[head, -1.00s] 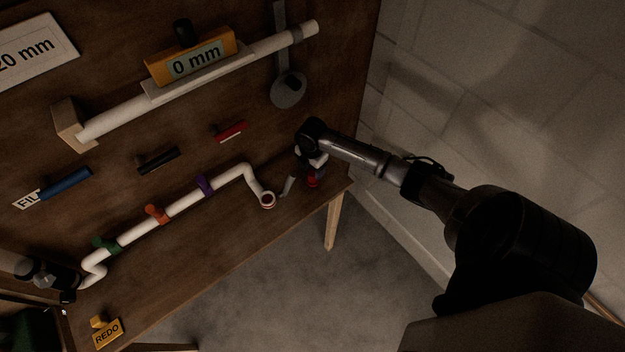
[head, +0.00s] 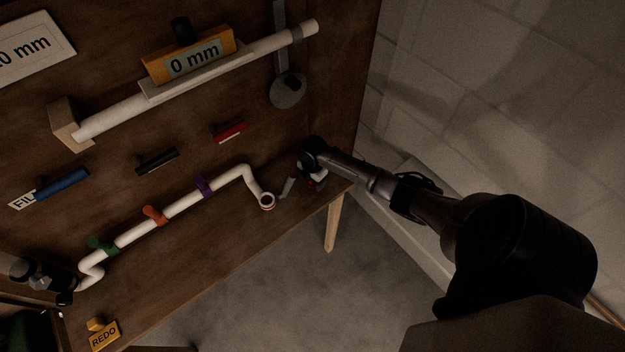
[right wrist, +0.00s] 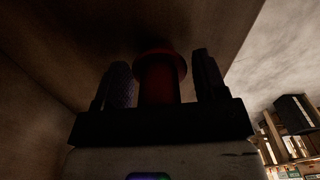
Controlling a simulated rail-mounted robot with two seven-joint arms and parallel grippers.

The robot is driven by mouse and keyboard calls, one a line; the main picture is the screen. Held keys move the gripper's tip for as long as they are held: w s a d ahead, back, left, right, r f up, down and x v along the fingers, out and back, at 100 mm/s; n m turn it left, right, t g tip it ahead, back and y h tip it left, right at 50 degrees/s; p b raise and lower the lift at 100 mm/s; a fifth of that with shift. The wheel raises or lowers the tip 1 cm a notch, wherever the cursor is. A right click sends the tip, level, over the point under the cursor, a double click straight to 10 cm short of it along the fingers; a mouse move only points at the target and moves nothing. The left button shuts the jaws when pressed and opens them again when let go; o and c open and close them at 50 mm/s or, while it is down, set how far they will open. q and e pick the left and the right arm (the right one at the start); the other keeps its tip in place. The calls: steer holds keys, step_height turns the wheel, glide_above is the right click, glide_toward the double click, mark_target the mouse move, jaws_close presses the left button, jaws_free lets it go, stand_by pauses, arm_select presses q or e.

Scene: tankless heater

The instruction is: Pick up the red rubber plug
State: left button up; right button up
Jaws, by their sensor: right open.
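The red rubber plug (right wrist: 160,80) stands between the two dark fingers of my right gripper (right wrist: 163,82) in the right wrist view. The fingers are open, with a gap visible on each side of the plug. In the head view my right gripper (head: 313,178) is low over the right end of the wooden bench and covers most of the plug, leaving a little red showing. What seems to be my left gripper (head: 62,290) is at the far left, near the white pipe's left end; its jaws are too dark to read.
A white pipe (head: 183,204) with green, orange and purple valve handles runs along the bench (head: 205,265), its open end left of my right gripper. A small grey piece (head: 287,187) lies between them. The brick wall (head: 450,110) is on the right.

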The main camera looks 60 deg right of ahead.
steer(key=c, duration=1.2)
steer(key=shift+r, duration=0.15)
